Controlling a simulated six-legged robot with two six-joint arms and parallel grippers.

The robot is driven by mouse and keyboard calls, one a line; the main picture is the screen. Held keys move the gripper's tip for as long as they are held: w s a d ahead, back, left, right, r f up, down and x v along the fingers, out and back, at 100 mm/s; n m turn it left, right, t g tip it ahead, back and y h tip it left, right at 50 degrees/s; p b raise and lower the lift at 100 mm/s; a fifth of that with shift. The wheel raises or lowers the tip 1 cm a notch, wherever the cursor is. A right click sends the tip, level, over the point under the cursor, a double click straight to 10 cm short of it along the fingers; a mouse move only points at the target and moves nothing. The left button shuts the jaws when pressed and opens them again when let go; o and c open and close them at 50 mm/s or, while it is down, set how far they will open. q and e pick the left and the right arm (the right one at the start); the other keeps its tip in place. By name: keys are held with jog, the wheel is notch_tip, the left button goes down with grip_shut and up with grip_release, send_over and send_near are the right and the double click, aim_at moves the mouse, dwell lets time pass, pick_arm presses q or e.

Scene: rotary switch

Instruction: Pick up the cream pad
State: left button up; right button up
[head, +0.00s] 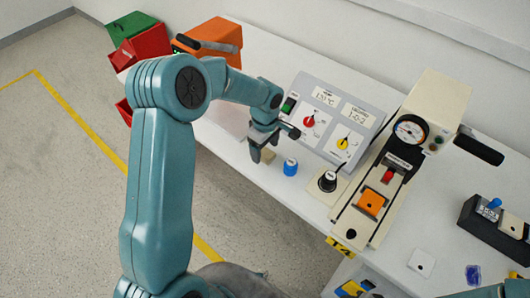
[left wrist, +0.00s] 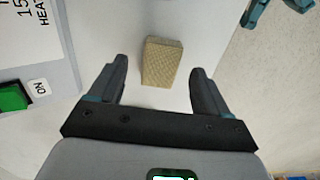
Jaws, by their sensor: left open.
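The cream pad (left wrist: 161,62) is a small textured block lying on the white table. In the left wrist view it sits just beyond and between the two fingertips, apart from both. In the head view the pad (head: 268,156) shows small beside my left gripper (head: 262,146), partly covered by it. My left gripper is open and empty, with its fingers (left wrist: 157,80) on either side of the line to the pad. My right gripper cannot be made out.
A blue knob (head: 290,167) stands just right of the pad. Behind is a grey control panel (head: 335,118) with red and yellow dials. A black knob (head: 327,181) and a cream press machine (head: 400,150) stand further right. The table edge lies close in front.

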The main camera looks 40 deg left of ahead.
aim_at(265, 153)
pick_arm(q)
jog(key=shift+s+f, duration=0.1)
jog(key=shift+f, duration=0.8)
jog(key=c, duration=1.1)
jog(key=shift+r, duration=0.1)
notch_tip(265, 153, up, 20)
jog(key=shift+f+b, duration=0.1)
jog(key=shift+b, duration=0.2)
